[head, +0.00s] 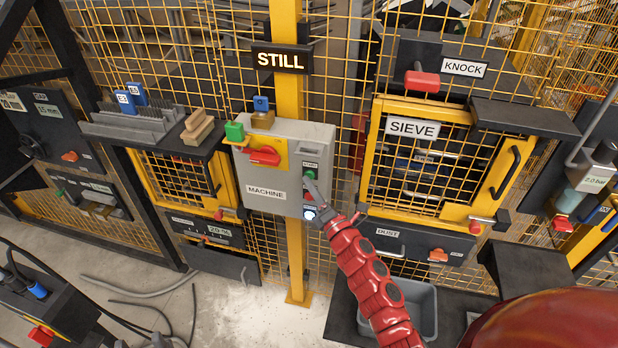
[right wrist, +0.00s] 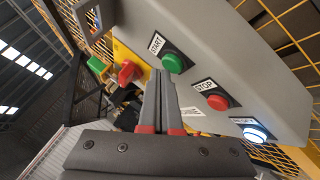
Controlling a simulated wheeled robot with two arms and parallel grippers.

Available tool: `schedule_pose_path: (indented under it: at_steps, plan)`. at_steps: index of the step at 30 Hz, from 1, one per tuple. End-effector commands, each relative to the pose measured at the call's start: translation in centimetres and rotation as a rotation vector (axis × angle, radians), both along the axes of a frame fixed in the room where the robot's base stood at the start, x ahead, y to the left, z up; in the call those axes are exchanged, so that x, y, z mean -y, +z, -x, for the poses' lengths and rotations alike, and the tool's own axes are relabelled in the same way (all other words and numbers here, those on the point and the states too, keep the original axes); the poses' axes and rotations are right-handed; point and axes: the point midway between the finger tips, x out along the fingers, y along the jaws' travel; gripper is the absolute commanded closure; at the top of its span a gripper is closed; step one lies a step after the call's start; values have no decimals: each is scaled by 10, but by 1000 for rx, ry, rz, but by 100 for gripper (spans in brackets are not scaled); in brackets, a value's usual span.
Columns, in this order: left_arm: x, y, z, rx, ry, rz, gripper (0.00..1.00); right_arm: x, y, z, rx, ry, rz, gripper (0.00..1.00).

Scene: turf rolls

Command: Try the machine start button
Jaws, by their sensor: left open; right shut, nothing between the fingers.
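The grey machine box (head: 283,140), labelled MACHINE, hangs on a yellow post. The green START button (head: 310,174) is on its right side and shows clearly in the right wrist view (right wrist: 172,63). Below it are a red STOP button (right wrist: 218,102) and a lit white button (right wrist: 254,133). My right gripper (head: 311,184) is shut and empty, its tips close to START; the right wrist view shows its fingers (right wrist: 160,76) beside the button, but contact cannot be told.
A lit sign (head: 281,60) reads STILL. A red switch (head: 263,155) on a yellow plate, a green block (head: 234,131) and a padlock (head: 262,115) are at the box. The sieve cage (head: 415,160) stands to the right. Hoses (head: 150,293) lie on the floor.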

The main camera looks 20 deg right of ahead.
Motion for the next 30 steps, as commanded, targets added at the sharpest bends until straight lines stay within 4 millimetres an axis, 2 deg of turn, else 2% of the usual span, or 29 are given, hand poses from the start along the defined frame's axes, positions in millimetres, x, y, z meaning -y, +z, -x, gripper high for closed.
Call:
schedule_pose_path:
  at_steps: [30]
  plan:
    - [0, -5, 0, 0, 0, 0, 50, 4, 1, -7, 2, 1, -1, 100]
